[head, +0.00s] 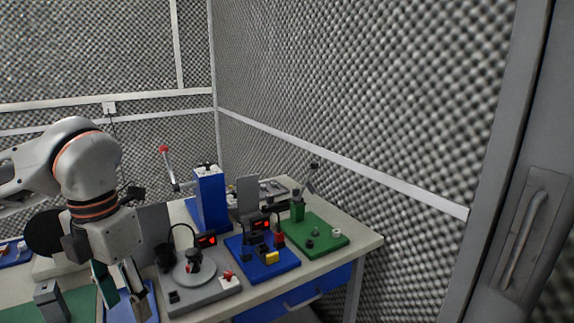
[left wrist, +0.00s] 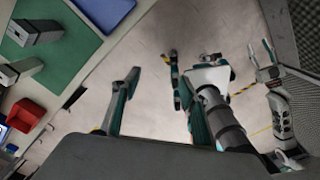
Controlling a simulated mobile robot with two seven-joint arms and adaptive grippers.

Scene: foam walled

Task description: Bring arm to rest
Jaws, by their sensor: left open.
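My left gripper (head: 119,292) hangs fingers down at the lower left of the head view, over the near left part of the bench. Its two fingers are apart with nothing between them. In the left wrist view its open fingers (left wrist: 158,85) reach over bare floor beside the bench edge. My left arm (head: 85,165) comes in from the left, bent downward. In the left wrist view a white and dark arm with teal tips (left wrist: 266,60) shows at the right, too small to tell its jaw state.
The bench (head: 365,240) carries a green board (head: 325,233), a blue board (head: 285,264), a grey board with a round plate (head: 205,290) and a blue tower (head: 211,200). A red bin (left wrist: 28,112) shows in the left wrist view. Foam walls stand close behind and right.

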